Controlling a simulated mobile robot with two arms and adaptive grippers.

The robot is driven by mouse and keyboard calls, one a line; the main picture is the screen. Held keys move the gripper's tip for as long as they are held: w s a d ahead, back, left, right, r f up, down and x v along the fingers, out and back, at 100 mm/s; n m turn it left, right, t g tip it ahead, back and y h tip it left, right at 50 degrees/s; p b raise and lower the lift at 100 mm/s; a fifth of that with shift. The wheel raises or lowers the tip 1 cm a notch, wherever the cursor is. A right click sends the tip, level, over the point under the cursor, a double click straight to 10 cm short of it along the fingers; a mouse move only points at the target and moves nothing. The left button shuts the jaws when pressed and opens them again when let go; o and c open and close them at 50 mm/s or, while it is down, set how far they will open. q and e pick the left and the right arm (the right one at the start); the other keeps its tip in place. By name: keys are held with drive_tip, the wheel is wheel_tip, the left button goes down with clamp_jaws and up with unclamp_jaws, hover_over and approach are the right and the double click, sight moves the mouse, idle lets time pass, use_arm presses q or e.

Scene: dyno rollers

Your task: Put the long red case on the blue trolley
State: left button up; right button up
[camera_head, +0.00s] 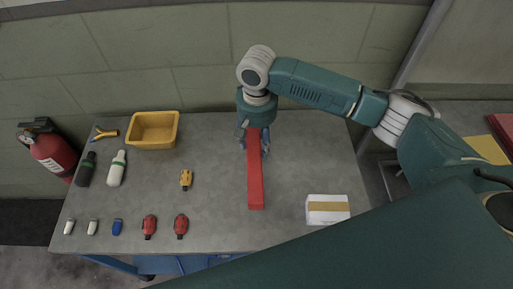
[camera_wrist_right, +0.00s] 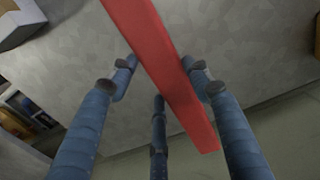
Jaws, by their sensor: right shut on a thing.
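The long red case (camera_head: 256,185) is a straight, narrow red bar over the grey bench top, running from my gripper toward the front edge. My right gripper (camera_head: 254,147) is shut on its far end. In the right wrist view, the red case (camera_wrist_right: 150,35) runs diagonally between the blue fingers of the right gripper (camera_wrist_right: 165,82). I cannot tell whether the case rests on the bench or is slightly lifted. My left gripper is not in view. I cannot make out a separate blue trolley.
The grey bench (camera_head: 215,215) has blue parts below its front edge. It bears a yellow bin (camera_head: 153,130), bottles, small tools and a white box (camera_head: 327,209) right of the case. A fire extinguisher (camera_head: 53,153) stands left. Bare bench lies on both sides of the case.

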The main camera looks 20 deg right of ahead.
sight(257, 144)
drive_tip(key=shift+f, duration=2.15)
drive_tip(key=o, duration=1.6)
drive_tip(key=shift+f, duration=0.1)
wheel_tip(257, 144, up, 12)
drive_tip(key=shift+r+b, duration=0.15)
drive_tip(key=shift+b, duration=0.65)
